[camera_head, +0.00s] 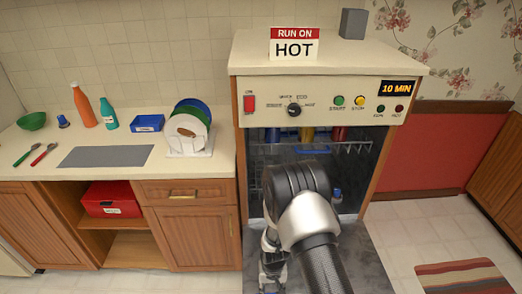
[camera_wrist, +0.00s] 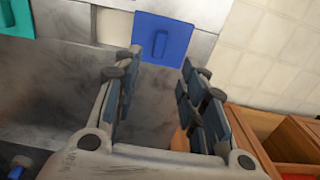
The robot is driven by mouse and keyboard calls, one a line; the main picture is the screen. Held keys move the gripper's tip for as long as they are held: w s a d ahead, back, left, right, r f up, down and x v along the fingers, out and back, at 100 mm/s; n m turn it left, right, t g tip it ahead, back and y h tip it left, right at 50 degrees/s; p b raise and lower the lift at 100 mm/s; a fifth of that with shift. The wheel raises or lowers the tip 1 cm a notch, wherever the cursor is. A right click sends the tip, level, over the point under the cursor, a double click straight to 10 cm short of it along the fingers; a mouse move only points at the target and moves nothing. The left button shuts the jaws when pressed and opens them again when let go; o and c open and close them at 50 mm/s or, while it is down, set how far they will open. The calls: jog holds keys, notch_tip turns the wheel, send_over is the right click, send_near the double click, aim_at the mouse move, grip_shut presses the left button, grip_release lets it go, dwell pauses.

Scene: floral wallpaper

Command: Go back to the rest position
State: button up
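My arm reaches over the open dishwasher (camera_head: 375,190), and my gripper (camera_head: 272,272) hangs low in front of it, over the lowered door (camera_head: 375,262). In the wrist view my gripper (camera_wrist: 161,62) has its two fingers spread apart, with nothing held between them. Beyond the fingertips is a flat blue square with a raised handle (camera_wrist: 162,40), set in a grey smudged surface. In the head view my arm hides part of the dishwasher's inside.
The counter at left holds a plate rack (camera_head: 190,145), an orange bottle (camera_head: 84,105), a teal bottle (camera_head: 109,120) and a green bowl (camera_head: 32,121). A red box (camera_head: 111,199) sits on the shelf below. A striped rug (camera_head: 465,279) lies on the floor at right.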

jog(key=d+r+t, duration=0.1)
jog(key=d+r, duration=0.1)
jog(key=r, duration=1.3)
jog(key=d+r+t, duration=0.1)
jog(key=d+r, duration=0.1)
jog(key=r, duration=1.2)
jog(key=s+d+r+t, duration=0.1)
jog(key=s+r, duration=0.3)
jog(key=r, duration=0.2)
jog(key=s+d+r, duration=0.1)
jog(key=s+r, duration=0.3)
jog(key=r, duration=0.3)
jog(key=s+d+r+t, duration=0.1)
jog(key=s+r, duration=0.4)
jog(key=s, duration=0.8)
jog(key=shift+d+t, duration=0.3)
jog(key=shift+d, duration=0.4)
